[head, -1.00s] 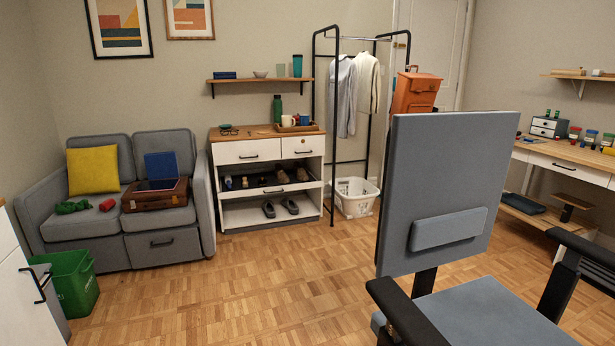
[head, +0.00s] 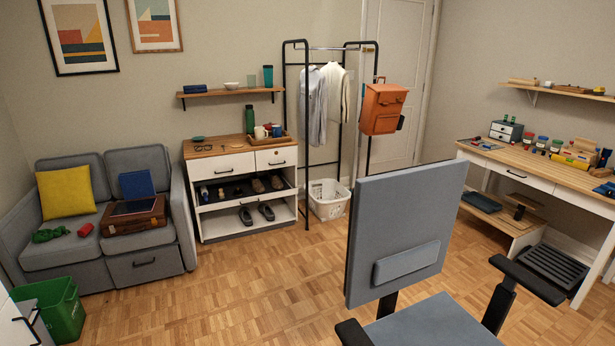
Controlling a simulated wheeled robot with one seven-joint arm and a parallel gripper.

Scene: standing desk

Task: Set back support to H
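The office chair stands in the right foreground of the head view. Its tall grey-blue backrest (head: 402,225) is upright and slightly tilted in the picture. A small padded back support (head: 406,263) sits low on the front of the backrest, above the seat (head: 432,322). No letter or scale marking for the support can be made out. Black armrests (head: 527,279) flank the seat. My gripper is not in view.
A desk (head: 545,170) with jars stands along the right wall, with a slatted footrest (head: 554,269) on the floor. A drawer cabinet (head: 221,166), grey sofa (head: 150,250), green bin (head: 52,308) and laundry basket (head: 328,199) line the left and back. The middle floor is clear.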

